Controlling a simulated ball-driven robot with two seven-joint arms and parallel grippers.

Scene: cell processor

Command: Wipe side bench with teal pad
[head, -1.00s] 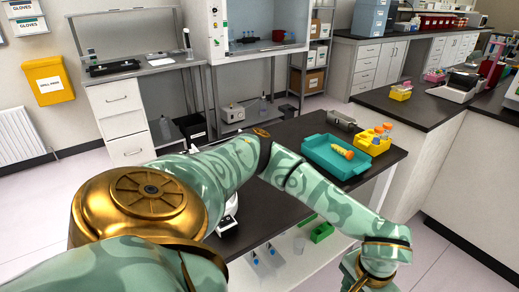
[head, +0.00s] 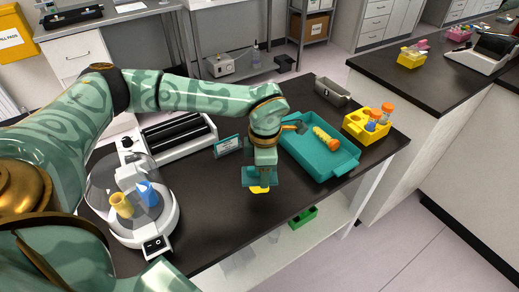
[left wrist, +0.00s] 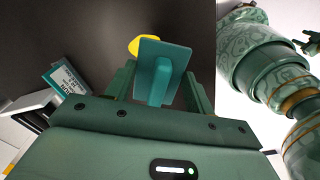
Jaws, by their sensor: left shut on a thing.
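The side bench (head: 225,220) has a dark top and lies in front of me in the head view. My left gripper (head: 262,180) is over its middle, just left of the teal tray, pointing down. In the left wrist view my left gripper (left wrist: 160,92) is shut on the upright grip of the teal pad (left wrist: 160,55), whose flat plate faces the bench. The pad also shows in the head view (head: 262,172). A yellow piece (head: 259,190) shows at the pad's edge; how they relate is unclear. Contact with the bench cannot be told. A green arm shows at the wrist view's right.
The teal tray (head: 318,160) holds an orange-capped yellow tube (head: 326,138). A yellow rack (head: 368,124) with orange-capped tubes stands right of it, a grey box (head: 332,91) behind. A clear-lidded machine (head: 135,212), a black-topped device (head: 178,138) and a small sign (head: 228,146) stand left. The front middle is bare.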

